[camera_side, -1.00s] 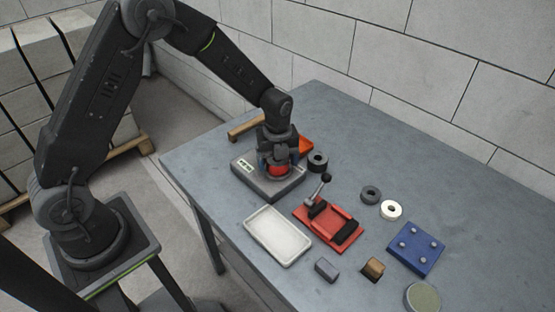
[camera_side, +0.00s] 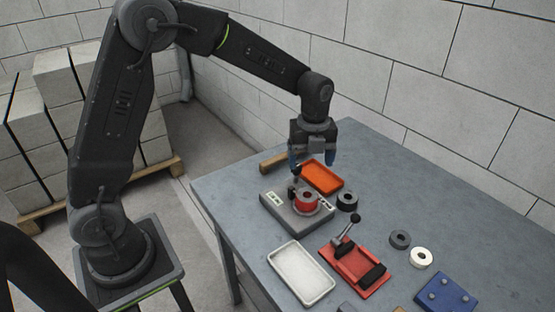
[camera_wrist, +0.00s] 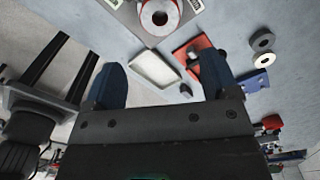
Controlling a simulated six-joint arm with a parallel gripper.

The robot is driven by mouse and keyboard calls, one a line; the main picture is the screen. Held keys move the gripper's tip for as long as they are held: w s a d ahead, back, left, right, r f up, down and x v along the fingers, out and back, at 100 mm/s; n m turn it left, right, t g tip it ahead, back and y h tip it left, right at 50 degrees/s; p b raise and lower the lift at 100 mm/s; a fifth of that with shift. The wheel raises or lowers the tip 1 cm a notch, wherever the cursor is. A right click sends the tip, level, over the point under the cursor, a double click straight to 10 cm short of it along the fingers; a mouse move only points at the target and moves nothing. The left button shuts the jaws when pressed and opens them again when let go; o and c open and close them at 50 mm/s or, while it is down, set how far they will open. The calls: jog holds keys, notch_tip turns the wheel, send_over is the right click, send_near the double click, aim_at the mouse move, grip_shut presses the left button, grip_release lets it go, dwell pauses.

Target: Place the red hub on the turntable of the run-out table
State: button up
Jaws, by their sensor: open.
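The red hub (camera_side: 307,200), a short ring with a dark bore, sits on top of the grey run-out table (camera_side: 290,214). It appears to rest on the turntable, which it hides. In the wrist view the hub (camera_wrist: 160,14) shows at the top edge, with the grey base (camera_wrist: 130,15) around it. My gripper (camera_side: 312,162) is above and behind the hub, clear of it, with blue fingers apart and nothing between them. In the wrist view my gripper (camera_wrist: 165,88) also shows its two fingers wide apart and empty.
An orange tray (camera_side: 322,178) and a black ring (camera_side: 347,201) lie beside the run-out table. A white tray (camera_side: 301,274), a red fixture with a lever (camera_side: 355,268), grey (camera_side: 400,239) and white rings (camera_side: 421,258) and a blue block (camera_side: 445,296) stand nearer. The table's right side has free room.

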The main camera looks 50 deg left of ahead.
jog(key=s+r+n+t, duration=0.2)
jog(key=s+r+n, duration=0.4)
jog(key=s+n, duration=0.6)
jog(key=s+r+n+t, duration=0.3)
jog(key=s+r+n, duration=0.3)
jog(key=s+n, duration=0.5)
jog(key=shift+s+n+t, duration=0.3)
jog(key=shift+s+n, duration=0.05)
jog(key=shift+n, duration=0.15)
jog(key=shift+r, duration=0.1)
